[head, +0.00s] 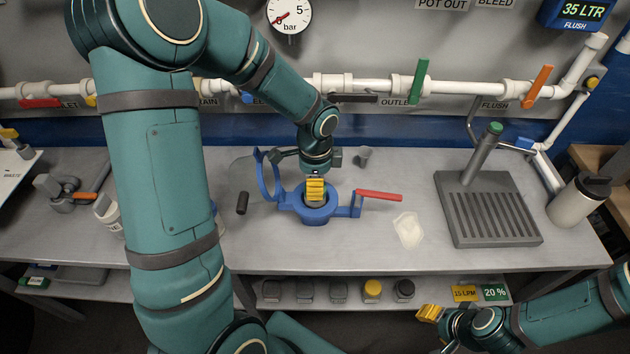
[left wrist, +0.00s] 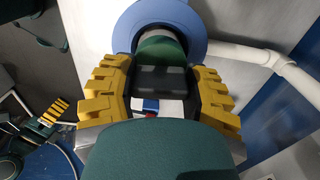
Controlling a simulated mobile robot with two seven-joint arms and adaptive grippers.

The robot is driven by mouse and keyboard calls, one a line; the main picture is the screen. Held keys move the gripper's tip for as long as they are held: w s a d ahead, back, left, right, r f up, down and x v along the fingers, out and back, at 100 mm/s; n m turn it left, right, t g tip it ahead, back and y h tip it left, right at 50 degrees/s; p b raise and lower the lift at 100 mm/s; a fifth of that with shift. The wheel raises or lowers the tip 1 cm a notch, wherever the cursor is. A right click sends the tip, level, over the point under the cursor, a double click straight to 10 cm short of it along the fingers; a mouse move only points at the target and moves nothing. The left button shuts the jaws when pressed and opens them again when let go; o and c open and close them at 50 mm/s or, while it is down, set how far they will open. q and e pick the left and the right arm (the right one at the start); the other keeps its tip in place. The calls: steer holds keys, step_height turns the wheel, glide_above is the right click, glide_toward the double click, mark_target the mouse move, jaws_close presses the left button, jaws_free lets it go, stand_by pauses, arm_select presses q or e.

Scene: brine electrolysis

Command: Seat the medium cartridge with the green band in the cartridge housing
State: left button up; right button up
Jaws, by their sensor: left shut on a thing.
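The blue cartridge housing (head: 288,204) stands on the bench in the head view, with its round opening facing up. My left gripper (head: 315,190) is directly over that opening, pointing down. In the left wrist view, its yellow fingers (left wrist: 155,88) are shut on a dark cartridge with a green band (left wrist: 160,52). The band is at the blue housing ring (left wrist: 199,22), so the cartridge's far end appears to be within the opening; its depth is hidden. My right gripper (head: 430,313) is at the lower right of the head view, away from the housing; its finger gap is unclear.
A blue curved part (head: 264,178) stands upright left of the housing. A red handle (head: 380,195) sticks out on its right. A pale packet (head: 408,229) and a grey drain tray (head: 487,230) lie farther right. White pipes (head: 455,88) with valves run behind.

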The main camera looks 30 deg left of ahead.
arm_select(q)
steer(key=shift+s+f, duration=0.1)
steer(key=o, duration=1.4)
steer(key=shift+c, duration=0.2)
step_height(320, 180, up, 12)
